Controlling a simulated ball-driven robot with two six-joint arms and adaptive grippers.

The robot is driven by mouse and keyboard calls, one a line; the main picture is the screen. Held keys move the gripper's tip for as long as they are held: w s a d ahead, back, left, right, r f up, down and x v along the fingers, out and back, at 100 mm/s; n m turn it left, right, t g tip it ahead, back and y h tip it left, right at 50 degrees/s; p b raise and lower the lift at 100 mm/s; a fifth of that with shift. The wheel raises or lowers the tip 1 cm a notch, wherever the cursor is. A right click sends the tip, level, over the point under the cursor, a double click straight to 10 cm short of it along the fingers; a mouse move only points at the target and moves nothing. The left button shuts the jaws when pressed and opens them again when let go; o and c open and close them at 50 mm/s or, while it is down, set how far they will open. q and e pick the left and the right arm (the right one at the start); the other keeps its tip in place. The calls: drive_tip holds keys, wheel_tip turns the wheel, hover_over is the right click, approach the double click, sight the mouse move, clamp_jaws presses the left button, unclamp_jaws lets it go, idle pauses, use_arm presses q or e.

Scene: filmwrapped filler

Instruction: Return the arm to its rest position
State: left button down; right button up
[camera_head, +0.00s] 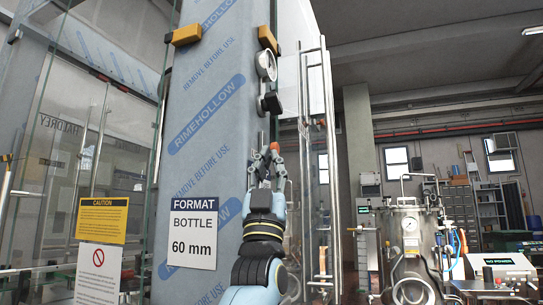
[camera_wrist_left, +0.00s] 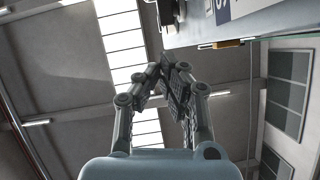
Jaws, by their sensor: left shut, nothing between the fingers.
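My left arm comes up from the bottom of the head view, pale blue and black. Its gripper (camera_head: 270,155) points upward in front of the film-wrapped column. In the left wrist view the two dark linked fingers (camera_wrist_left: 174,82) come together at their tips with nothing held between them. Below that view's fingers shows the pale blue gripper body. My right gripper is in neither view.
A column in blue printed film (camera_head: 215,110) stands behind the gripper, with a "FORMAT BOTTLE 60 mm" sign (camera_head: 193,233) on it. A glass door with a long metal handle (camera_head: 305,150) is just right. A steel vessel (camera_head: 408,240) stands farther right.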

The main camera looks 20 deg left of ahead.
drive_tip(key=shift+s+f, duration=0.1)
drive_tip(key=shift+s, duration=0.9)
